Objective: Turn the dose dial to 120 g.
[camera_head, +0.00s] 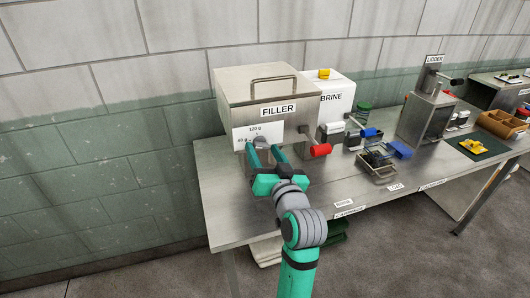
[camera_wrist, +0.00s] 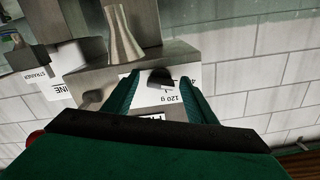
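The filler (camera_head: 255,85) is a metal box with a handle on top, at the left end of the table. A white scale plate (camera_head: 241,134) on its front reads "120 g" at the top, with another mark at the left too small to read surely. The dark grey dose dial (camera_head: 260,141) sits on this plate; it also shows upside down in the wrist view (camera_wrist: 160,77). My gripper (camera_head: 263,147) points at the plate, its green fingers apart on either side of the dial (camera_wrist: 159,79). I cannot tell whether they touch it, nor where it points.
A lever with a red grip (camera_head: 320,150) sticks out close to the right of my gripper. The brine box (camera_head: 337,95) and a blue-gripped lever (camera_head: 369,132) stand further right. The lidder (camera_head: 427,110) stands beyond. The table front (camera_head: 232,205) left of my arm is bare.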

